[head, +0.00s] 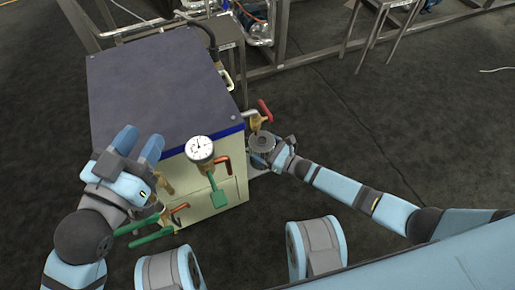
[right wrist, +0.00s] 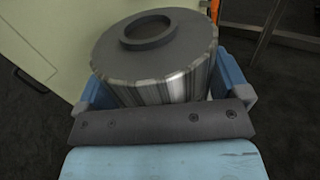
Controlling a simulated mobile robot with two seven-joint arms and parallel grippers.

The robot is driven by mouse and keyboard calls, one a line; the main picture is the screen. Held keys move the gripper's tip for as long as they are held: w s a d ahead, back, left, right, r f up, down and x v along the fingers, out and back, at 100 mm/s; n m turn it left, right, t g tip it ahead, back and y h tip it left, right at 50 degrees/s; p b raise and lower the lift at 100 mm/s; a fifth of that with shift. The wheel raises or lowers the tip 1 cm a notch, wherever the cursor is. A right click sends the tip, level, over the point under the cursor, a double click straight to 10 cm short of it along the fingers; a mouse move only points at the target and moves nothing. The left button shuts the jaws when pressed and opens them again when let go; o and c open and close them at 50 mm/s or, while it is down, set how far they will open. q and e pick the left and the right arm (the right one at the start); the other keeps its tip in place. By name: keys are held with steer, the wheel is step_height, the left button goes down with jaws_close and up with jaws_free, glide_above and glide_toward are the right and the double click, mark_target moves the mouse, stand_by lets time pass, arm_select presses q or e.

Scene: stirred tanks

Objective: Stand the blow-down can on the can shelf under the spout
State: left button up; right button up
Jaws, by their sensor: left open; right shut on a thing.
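The blow-down can (head: 262,142) is a ribbed metal cylinder with a dark top and a round ring opening. It looks upright at the right side of the cream cabinet. My right gripper (head: 274,154) is shut around its side; in the right wrist view the can (right wrist: 160,82) sits between the two blue fingers. A brass spout valve (head: 257,121) with a red handle is just above and behind the can. A light grey plate, seemingly the can shelf (head: 253,172), shows below it; I cannot tell whether they touch. My left gripper (head: 139,148) is open and empty by the cabinet's left front.
The cabinet (head: 160,80) has a dark flat top. A dial gauge (head: 200,149), a green handle (head: 218,196) and orange-handled valves (head: 222,163) stick out of its front. Metal frames (head: 385,20) stand behind. The dark floor (head: 400,120) at the right is clear.

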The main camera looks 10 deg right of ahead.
steer(key=shift+w+a+f+b, duration=0.25)
steer(key=shift+w+a+b, duration=0.15)
steer(key=shift+w+a, duration=0.1)
steer(key=shift+w+a+f+b, duration=0.25)
steer(key=shift+w+a+b, duration=0.1)
steer(key=shift+w+a, duration=0.15)
steer(key=shift+f, duration=0.35)
steer(key=shift+d+r, duration=0.1)
steer(key=o, duration=0.8)
steer(key=shift+s, duration=0.1)
arm_select(q)
steer(key=shift+w+a+r+m+t, duration=0.2)
steer(key=shift+w+a+m+t, duration=0.15)
steer(key=shift+m, duration=0.35)
